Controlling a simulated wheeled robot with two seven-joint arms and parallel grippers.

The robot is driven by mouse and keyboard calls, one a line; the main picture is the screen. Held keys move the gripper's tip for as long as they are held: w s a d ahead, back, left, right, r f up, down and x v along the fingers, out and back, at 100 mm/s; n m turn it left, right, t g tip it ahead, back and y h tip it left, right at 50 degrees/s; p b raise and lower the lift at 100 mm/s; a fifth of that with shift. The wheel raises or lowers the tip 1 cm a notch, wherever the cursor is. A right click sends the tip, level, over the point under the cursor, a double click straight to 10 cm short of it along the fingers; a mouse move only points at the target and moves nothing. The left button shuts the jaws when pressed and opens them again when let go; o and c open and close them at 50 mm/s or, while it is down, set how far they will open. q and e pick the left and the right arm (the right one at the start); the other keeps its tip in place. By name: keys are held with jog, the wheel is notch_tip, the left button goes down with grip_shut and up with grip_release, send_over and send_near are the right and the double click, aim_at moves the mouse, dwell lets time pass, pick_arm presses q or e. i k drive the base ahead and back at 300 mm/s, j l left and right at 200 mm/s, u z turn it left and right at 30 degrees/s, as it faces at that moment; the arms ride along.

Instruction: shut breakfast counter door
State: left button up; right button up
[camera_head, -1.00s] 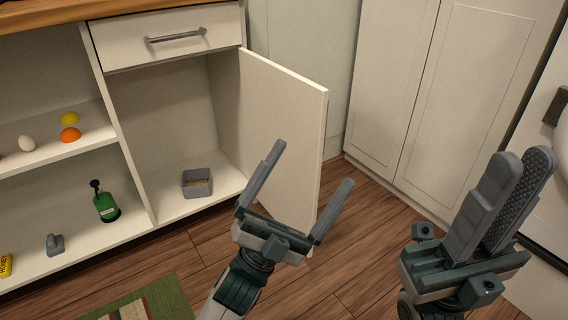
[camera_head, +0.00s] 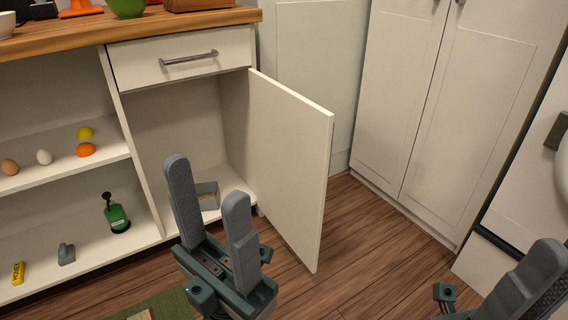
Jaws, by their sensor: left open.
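The breakfast counter door (camera_head: 290,165) is a white panel hinged at the right part of the counter (camera_head: 150,190). It stands open, swung out towards the room. My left gripper (camera_head: 207,195) is open and empty, in front of the open compartment and to the left of the door, apart from it in the picture. My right gripper (camera_head: 535,285) shows only partly at the lower right corner, with its fingers seen close together. I cannot tell how far apart its jaws are.
Inside the compartment is a small grey box (camera_head: 208,196), partly behind my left gripper. Open shelves at left hold eggs, a lemon (camera_head: 85,133), an orange (camera_head: 86,150) and a green bottle (camera_head: 116,215). A closed drawer (camera_head: 185,58) sits above. White cabinets (camera_head: 440,110) stand right; wooden floor (camera_head: 360,240) is clear.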

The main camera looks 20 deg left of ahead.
aim_at(293, 135)
jog(key=i+l+u, duration=0.8)
jog(key=l+u, duration=0.25)
jog(key=i+l+u, duration=0.25)
jog(key=l, duration=0.25)
jog(key=l+u, duration=0.3)
jog(key=i+l+u, duration=0.1)
jog(key=l+u, duration=0.15)
jog(key=l, duration=0.3)
jog(key=l+u, duration=0.25)
jog(key=l, duration=0.15)
jog(key=u, duration=0.15)
jog(key=z, duration=0.15)
